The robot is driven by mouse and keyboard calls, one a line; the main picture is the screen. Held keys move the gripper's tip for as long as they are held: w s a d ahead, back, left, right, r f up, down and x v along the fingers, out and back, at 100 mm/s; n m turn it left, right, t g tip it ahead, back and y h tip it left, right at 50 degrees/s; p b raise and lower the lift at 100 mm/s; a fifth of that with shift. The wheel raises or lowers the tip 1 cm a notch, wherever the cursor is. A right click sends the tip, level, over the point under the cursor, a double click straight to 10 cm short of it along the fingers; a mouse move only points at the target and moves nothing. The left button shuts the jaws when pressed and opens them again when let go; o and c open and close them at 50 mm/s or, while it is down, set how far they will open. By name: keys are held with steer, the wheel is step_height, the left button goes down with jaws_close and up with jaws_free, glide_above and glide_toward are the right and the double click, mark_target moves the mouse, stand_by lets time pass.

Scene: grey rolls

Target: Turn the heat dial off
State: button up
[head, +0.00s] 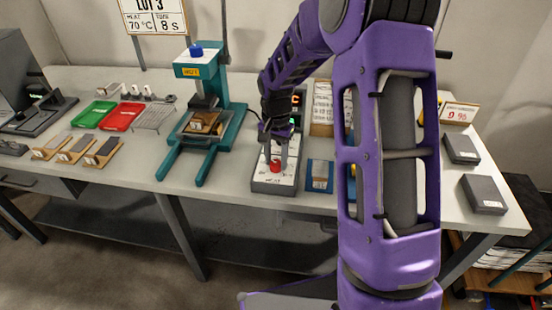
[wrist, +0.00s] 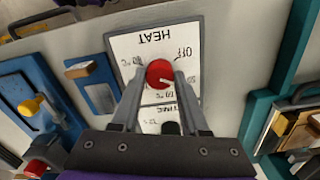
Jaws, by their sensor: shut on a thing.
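The heat dial is a round red knob (head: 275,166) on the sloped white face of the control box (head: 262,186). In the wrist view the red knob (wrist: 158,72) sits on the panel (wrist: 122,42) marked HEAT, which appears upside down. Its white pointer line points right and slightly down in that view, below the OFF mark at the upper right. My gripper (head: 276,152) reaches down from above. In the wrist view my gripper (wrist: 159,77) has one finger on each side of the knob, shut on it. The fingers partly hide the scale marks.
A teal press (head: 202,110) stands left of the box. A blue holder (head: 320,176) sits close on its right. Green (head: 94,114) and red (head: 122,117) trays lie farther left. Dark blocks (head: 483,194) lie at the right. A sign (head: 154,17) reads 70 °C, 8 s.

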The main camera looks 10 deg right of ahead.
jaws_close()
steer(key=shift+n, duration=0.3)
steer(key=n+p, duration=0.1)
steer(key=n, duration=0.4)
steer(key=shift+r+p, duration=0.1)
steer(key=shift+p, duration=0.3)
steer(key=n+p, duration=0.1)
steer(key=n, duration=0.5)
steer(key=shift+w+n, duration=0.1)
steer(key=shift+n, duration=0.2)
steer(key=o, duration=0.9)
jaws_free()
